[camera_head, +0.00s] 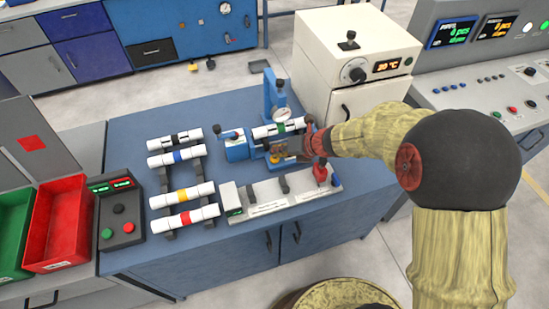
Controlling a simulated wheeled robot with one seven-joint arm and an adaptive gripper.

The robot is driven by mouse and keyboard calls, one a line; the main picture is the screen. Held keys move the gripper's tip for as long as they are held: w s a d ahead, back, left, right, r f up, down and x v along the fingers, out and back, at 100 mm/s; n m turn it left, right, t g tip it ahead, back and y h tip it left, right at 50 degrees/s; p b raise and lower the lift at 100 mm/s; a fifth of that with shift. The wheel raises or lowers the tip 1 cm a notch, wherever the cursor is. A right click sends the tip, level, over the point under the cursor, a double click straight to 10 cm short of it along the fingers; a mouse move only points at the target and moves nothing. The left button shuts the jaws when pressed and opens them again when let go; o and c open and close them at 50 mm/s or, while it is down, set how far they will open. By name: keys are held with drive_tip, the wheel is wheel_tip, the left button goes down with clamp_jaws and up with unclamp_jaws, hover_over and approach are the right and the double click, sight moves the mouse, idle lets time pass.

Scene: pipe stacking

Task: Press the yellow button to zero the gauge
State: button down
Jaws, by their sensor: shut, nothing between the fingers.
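A blue gauge stand (270,88) with a round white dial (280,112) stands near the middle of the blue bench. A white pipe with a green band (279,128) lies across it, level. My gripper (279,150) reaches in from the right, low in front of the stand and just below this pipe. Its fingers look shut and hold nothing. The yellow button is not clearly seen; a small yellowish-brown patch shows at the fingertips, and I cannot tell whether it is the button or part of the gripper. Contact cannot be made out.
White pipes with black, blue, yellow and red bands (184,193) lie on a rack to the left. A pale fixture with a red clamp (320,171) stands close in front. A white oven (352,60) stands behind. Red (62,225) and green bins are far left. The bench's front right is clear.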

drive_tip(key=shift+f, duration=0.25)
idle(0.5)
drive_tip(key=shift+r+p, duration=0.8)
drive_tip(key=shift+r, duration=0.1)
wheel_tip(320, 180, up, 5)
drive_tip(key=p, duration=0.5)
idle(0.6)
